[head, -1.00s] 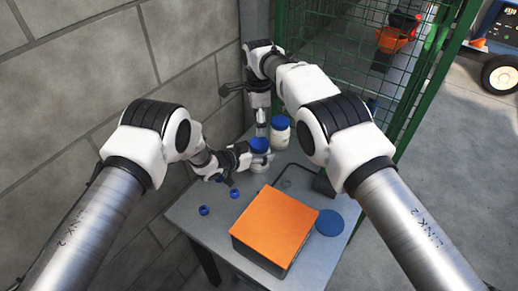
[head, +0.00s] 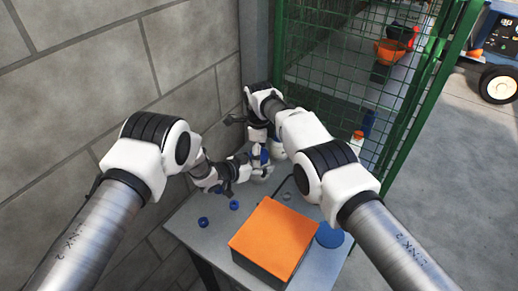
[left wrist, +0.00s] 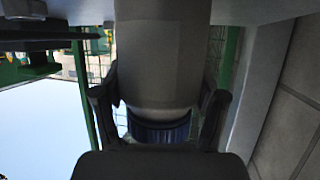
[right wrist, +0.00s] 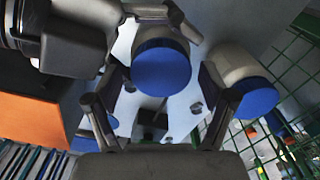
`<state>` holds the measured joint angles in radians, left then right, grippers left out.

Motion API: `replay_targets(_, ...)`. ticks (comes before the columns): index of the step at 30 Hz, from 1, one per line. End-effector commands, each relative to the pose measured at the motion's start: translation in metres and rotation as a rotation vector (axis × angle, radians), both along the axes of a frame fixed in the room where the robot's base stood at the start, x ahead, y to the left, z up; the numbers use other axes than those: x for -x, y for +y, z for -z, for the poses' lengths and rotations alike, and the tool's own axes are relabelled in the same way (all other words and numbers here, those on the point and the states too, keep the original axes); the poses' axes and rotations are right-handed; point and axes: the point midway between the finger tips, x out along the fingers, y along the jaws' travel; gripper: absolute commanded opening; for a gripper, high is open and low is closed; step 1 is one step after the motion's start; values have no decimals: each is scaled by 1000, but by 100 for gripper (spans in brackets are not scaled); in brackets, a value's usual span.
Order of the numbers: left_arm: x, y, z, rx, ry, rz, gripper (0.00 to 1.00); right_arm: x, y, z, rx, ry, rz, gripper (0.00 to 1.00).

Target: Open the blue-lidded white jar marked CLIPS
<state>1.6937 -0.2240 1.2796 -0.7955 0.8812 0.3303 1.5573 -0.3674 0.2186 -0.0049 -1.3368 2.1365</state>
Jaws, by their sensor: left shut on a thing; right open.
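A white jar with a blue lid (right wrist: 162,68) stands in my left gripper (head: 262,168), which is shut around its body. In the left wrist view the jar's body (left wrist: 160,60) fills the space between the fingers, with its ribbed blue lid beyond. My right gripper (right wrist: 165,95) is open, pointing down just above this lid, which shows between its fingers; I cannot tell whether they touch it. A second blue-lidded white jar (right wrist: 235,62) stands close beside, outside the right gripper's fingers. No CLIPS marking is readable on either jar.
The grey table (head: 215,238) carries an orange-topped box (head: 272,235), a blue disc (head: 329,235) and small blue rings (head: 203,222). A block wall (head: 100,70) is at left and a green mesh cage (head: 345,90) behind. The front left tabletop is fairly clear.

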Motion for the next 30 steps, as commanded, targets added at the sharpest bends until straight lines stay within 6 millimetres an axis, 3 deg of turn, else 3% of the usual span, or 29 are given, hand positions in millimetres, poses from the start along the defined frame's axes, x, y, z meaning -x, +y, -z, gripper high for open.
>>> replay_targets(1,1,0,1,-1,2,1,0,0,0,0,0,0,0,72)
replay_targets(5,1,0,2,-1,3,1,0,0,0,0,0,1,0,26)
replay_targets(6,1,0,2,-1,3,1,0,0,0,0,0,1,0,20)
replay_targets(13,1,0,2,-1,3,1,0,1,0,1,1,2,-31,19)
replay_targets(16,1,0,2,-2,3,0,0,1,0,0,1,3,-163,19)
replay_targets(30,0,0,2,-1,3,-2,0,1,-1,0,-2,4,-1515,19)
